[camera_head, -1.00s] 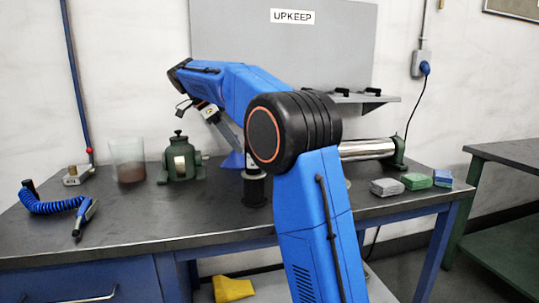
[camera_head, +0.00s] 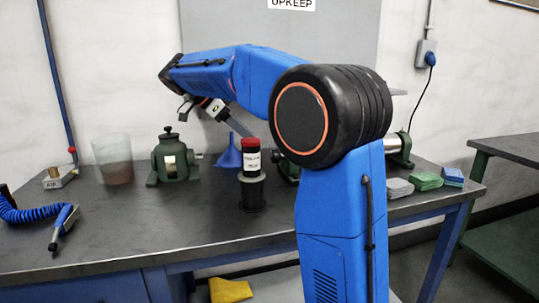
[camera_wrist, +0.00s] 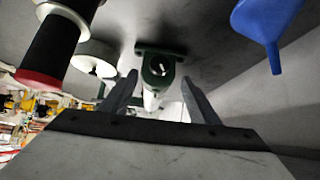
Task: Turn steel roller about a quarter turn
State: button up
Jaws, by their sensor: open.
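The steel roller (camera_head: 393,146) lies across the back right of the bench, mostly hidden behind my arm in the head view. A green end stand (camera_head: 405,150) holds its right end. In the wrist view a green stand (camera_wrist: 161,66) with a dark round end sits just beyond the fingertips, and part of the pale roller (camera_wrist: 150,101) shows between the fingers. My gripper (camera_wrist: 160,78) is open, its two fingers apart with nothing held between them. I cannot tell whether either finger touches the roller.
A red-capped bottle (camera_head: 251,158) stands on a dark spool-shaped base near my gripper. A blue funnel (camera_head: 230,155) is behind it. A green device (camera_head: 174,160) and a clear beaker (camera_head: 113,165) stand left. Grey, green and blue blocks (camera_head: 427,181) lie right.

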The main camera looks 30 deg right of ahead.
aim_at(272, 156)
jog(key=x, duration=1)
jog(key=shift+d+f, duration=0.1)
jog(key=shift+f, duration=0.05)
jog(key=c, duration=1)
